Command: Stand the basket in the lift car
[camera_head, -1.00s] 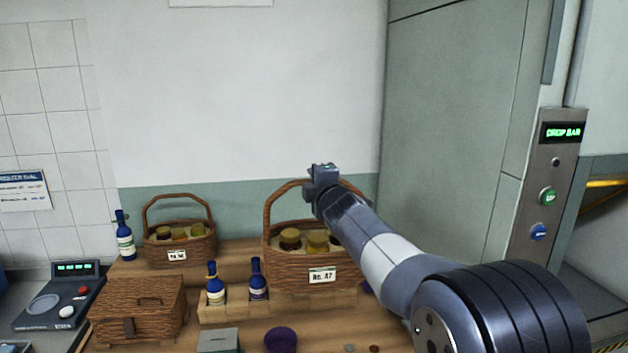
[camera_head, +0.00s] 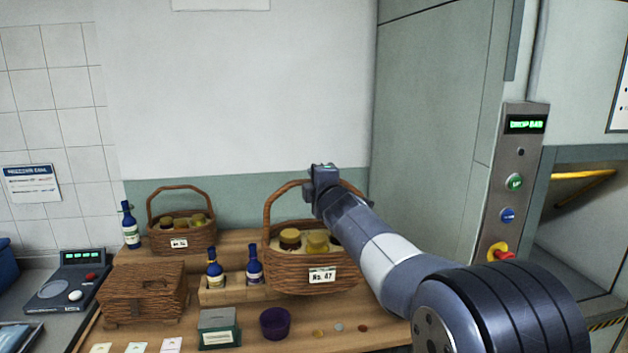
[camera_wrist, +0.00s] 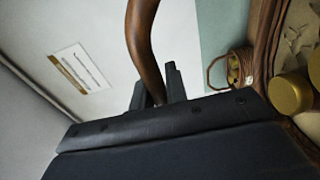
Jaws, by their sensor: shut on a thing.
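The wicker basket labelled No. 47 (camera_head: 290,273) hangs upright from its arched handle, with several gold-lidded jars inside. My gripper (camera_head: 322,180) is shut on the top of that handle, and the wrist view shows the brown handle between the jaws (camera_wrist: 158,92). Part of the handle's right side is hidden behind my arm. The basket appears in front of and above the wooden bench; whether its base touches anything is hard to tell. At the right, the lift car (camera_head: 585,215) shows in part behind a raised yellow bar. Its control post (camera_head: 514,190) carries a green-lit display and buttons.
A second, smaller basket (camera_head: 183,238) stands on the back shelf beside a blue bottle (camera_head: 130,226). A lidded wicker hamper (camera_head: 143,293), two blue bottles, a green box (camera_head: 218,330) and a purple cup (camera_head: 275,322) stand on the bench. A scale (camera_head: 72,283) is at left.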

